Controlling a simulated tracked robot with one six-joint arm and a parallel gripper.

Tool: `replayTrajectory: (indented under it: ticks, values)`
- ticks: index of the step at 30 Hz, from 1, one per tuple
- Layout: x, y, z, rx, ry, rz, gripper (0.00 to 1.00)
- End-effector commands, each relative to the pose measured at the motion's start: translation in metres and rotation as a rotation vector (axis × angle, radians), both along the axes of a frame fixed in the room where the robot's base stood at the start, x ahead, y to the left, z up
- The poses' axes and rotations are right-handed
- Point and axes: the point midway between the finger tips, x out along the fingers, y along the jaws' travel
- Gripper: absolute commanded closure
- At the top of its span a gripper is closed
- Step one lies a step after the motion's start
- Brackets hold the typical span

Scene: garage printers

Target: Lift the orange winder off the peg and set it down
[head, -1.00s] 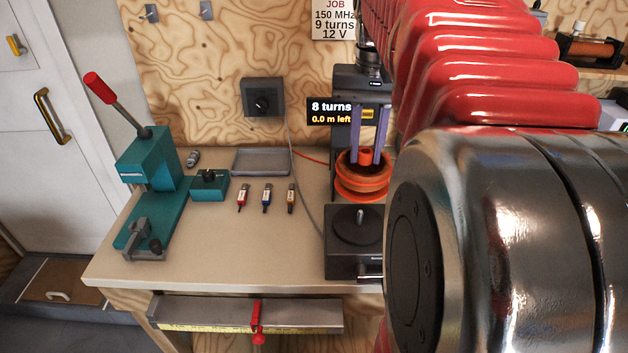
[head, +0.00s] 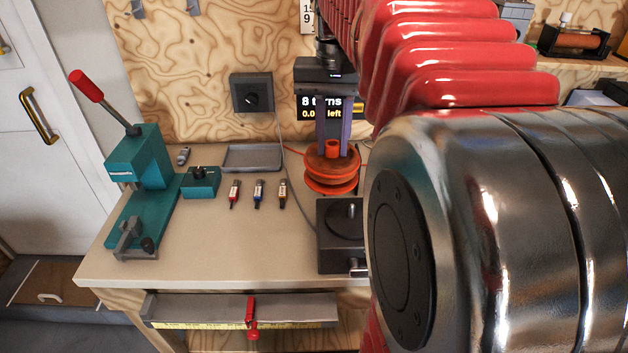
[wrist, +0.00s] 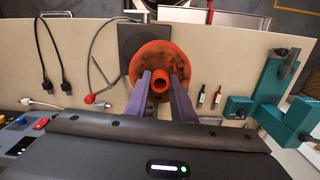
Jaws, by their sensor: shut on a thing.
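The orange winder (head: 331,178) is a spool with two round flanges and a short hub on top. My gripper (head: 334,146) points down at it from above, its purple fingers shut on the hub. The wrist view also shows the winder (wrist: 150,52) with my fingers (wrist: 161,88) on either side of its hub. In the head view the winder is held up behind the dark square base (head: 335,245) with the peg (head: 352,210). The peg's top shows free in front of the winder, so the winder is off it.
A teal lever press (head: 140,190) stands at the left of the bench. A small teal box (head: 201,183), a grey tray (head: 252,158) and several small coloured connectors (head: 258,193) lie between. The bench front left of the dark base is clear (head: 215,245).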

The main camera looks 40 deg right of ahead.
Motion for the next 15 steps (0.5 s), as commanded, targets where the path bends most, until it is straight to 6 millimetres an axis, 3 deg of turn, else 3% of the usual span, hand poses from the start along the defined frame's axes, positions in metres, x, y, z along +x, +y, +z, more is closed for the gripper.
replayTrajectory:
  ticks: [15]
  values:
    - [0.015,0.017,0.0,0.0,0.0,0.001,1.0]
